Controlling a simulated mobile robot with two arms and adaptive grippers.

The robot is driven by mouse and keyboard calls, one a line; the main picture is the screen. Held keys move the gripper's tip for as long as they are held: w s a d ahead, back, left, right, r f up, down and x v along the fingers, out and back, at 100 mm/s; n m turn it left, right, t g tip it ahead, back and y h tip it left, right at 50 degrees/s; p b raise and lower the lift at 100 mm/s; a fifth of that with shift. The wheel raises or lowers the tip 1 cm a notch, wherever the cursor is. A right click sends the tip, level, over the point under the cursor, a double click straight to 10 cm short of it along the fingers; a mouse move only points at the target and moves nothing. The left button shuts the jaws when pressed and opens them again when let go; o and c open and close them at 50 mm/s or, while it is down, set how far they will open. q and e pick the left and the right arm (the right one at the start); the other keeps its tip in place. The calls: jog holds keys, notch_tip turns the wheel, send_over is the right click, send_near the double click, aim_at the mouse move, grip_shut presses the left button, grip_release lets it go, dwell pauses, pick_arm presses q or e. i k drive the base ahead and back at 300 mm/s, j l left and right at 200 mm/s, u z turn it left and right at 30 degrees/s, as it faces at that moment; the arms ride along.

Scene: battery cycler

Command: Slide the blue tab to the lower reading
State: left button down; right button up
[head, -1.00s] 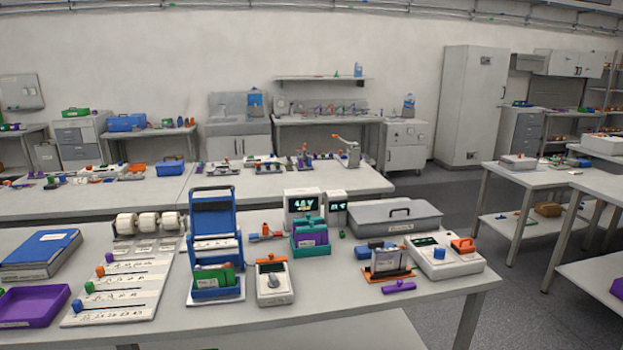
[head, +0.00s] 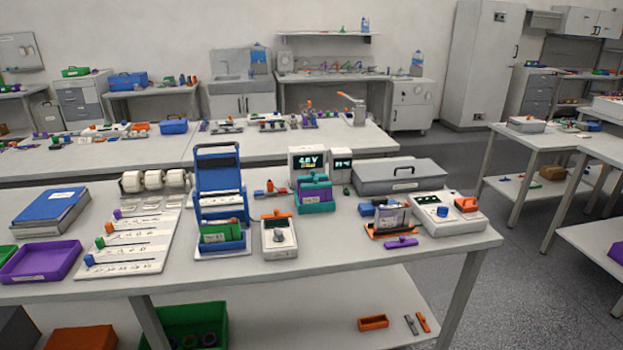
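A white slider board (head: 150,243) lies on the left part of the near bench, with several printed scales and slots. A blue tab (head: 89,261) sits at the left end of its front row. A green tab (head: 100,243), an orange tab (head: 109,228) and a purple tab (head: 117,214) sit at the left ends of the rows behind. The scale numbers are too small to read. Neither of my grippers is in view.
A purple tray (head: 42,263) and a blue binder (head: 50,207) lie left of the board. A blue rack (head: 219,172) and a white device with an orange top (head: 279,238) stand to its right. The bench's front edge (head: 200,280) is clear.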

aim_at(88, 260)
jog(key=u, duration=1.35)
jog(key=i+l+z, duration=0.1)
jog(key=i+l, duration=0.4)
